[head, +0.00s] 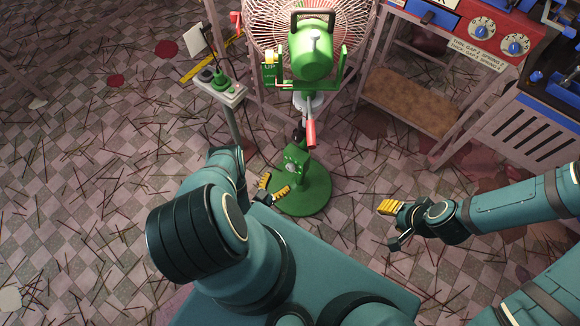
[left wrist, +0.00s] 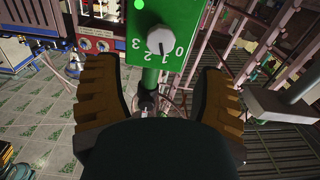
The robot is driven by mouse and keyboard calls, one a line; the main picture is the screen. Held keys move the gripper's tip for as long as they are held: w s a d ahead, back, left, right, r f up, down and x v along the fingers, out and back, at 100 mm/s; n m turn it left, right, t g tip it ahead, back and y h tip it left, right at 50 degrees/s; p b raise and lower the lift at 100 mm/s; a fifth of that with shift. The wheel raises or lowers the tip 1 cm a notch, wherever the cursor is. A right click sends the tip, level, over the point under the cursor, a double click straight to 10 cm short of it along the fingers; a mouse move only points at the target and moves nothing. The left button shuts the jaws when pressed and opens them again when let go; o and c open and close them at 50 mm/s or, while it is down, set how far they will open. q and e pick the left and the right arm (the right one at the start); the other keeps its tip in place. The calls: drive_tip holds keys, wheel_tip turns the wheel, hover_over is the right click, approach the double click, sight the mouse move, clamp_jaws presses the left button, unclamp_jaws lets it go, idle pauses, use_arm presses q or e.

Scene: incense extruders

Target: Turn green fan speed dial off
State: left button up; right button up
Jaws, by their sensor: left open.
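The green fan (head: 313,60) stands on a round green base (head: 312,200). Its green control box (head: 296,160) on the post carries a round dial. In the left wrist view, the pale grey dial (left wrist: 160,38) sits on the green panel beside the figures 0, 1, 2 and 3. My left gripper (head: 273,187) is open beside the control box. In the left wrist view, its yellow-padded fingers (left wrist: 160,105) are spread below the dial, empty and apart from it. My right gripper (head: 390,222) is off to the right, away from the fan.
A small stand with a green-and-grey switch box (head: 222,87) is left of the fan, with a cable hanging down. A wooden-shelved rack (head: 410,103) and a red machine (head: 490,35) stand at the right. Thin sticks litter the checkered floor (head: 80,190).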

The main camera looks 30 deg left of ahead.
sight(289, 169)
use_arm(q)
drive_tip(key=w, duration=0.8)
drive_tip(key=shift+d, duration=0.3)
drive_tip(key=c, duration=1.2)
